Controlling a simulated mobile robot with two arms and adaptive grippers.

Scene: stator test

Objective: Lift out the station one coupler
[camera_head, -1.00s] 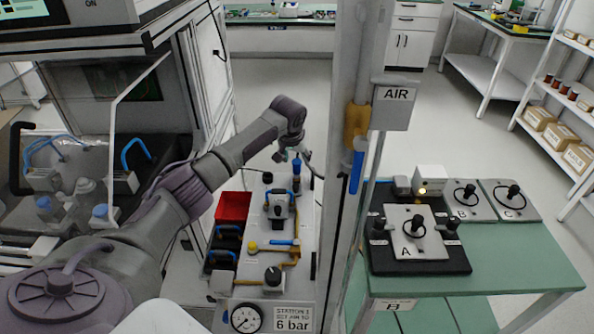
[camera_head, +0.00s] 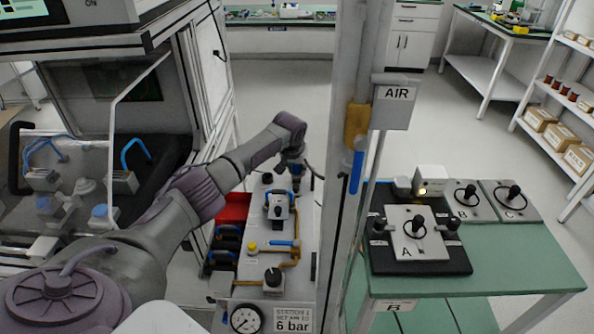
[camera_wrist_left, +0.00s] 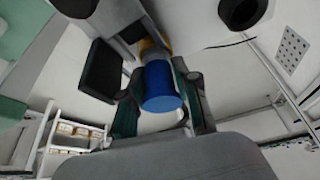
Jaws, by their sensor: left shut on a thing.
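The coupler (camera_wrist_left: 160,85) shows in the left wrist view as a blue cylinder with a brass-coloured part behind it. My left gripper (camera_head: 295,181) is at the far end of the white station one panel (camera_head: 308,222) in the head view. In the left wrist view its fingers (camera_wrist_left: 160,105) lie on both sides of the blue cylinder and are shut on it. In the head view my gripper mostly hides the coupler. I cannot tell whether its lower end is still seated. My right gripper is not in view.
A black round socket or ring (camera_head: 267,179) stands left of my gripper on the panel. A blue-handled valve (camera_head: 284,243), a gauge (camera_head: 247,318) and a red bin (camera_head: 234,207) are nearer. A white post (camera_head: 345,130) with an AIR sign (camera_head: 396,105) rises close on the right.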

